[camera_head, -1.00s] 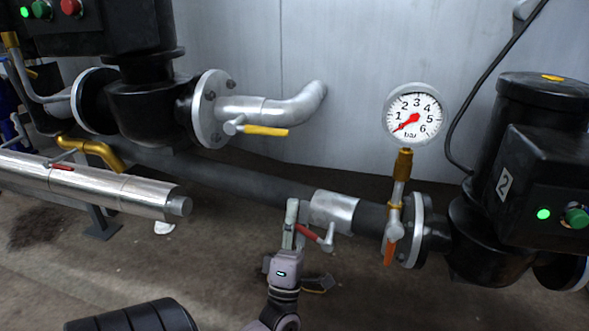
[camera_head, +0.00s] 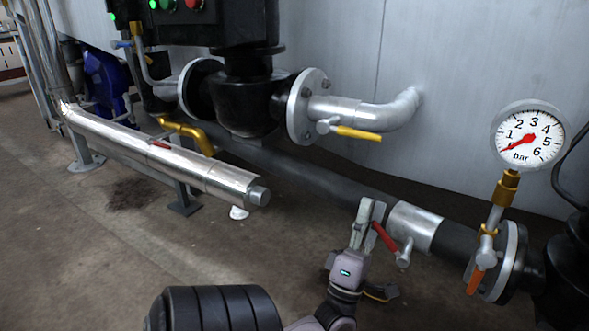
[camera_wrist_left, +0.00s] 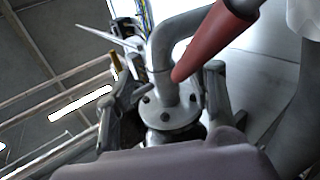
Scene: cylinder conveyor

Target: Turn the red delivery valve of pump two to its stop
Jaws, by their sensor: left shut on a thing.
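The red valve handle (camera_head: 385,237) sits on a silver pipe section (camera_head: 414,226) leading to the gauge and the black pump at the right edge. Its free end slants up and left from the pivot. My left gripper (camera_head: 372,212) is at that free end, with its fingers shut on the handle. In the left wrist view, the red handle (camera_wrist_left: 213,42) crosses the upper middle, and the gripper (camera_wrist_left: 165,98) shows a finger on each side. The exact contact is hard to see. My right gripper is not in view.
A pressure gauge (camera_head: 529,136) stands right of the valve, its needle at the low end. An orange handle (camera_head: 475,283) hangs below it. A yellow handle (camera_head: 358,133) is on the upper pipe. A shiny insulated pipe (camera_head: 160,150) runs at left over open floor.

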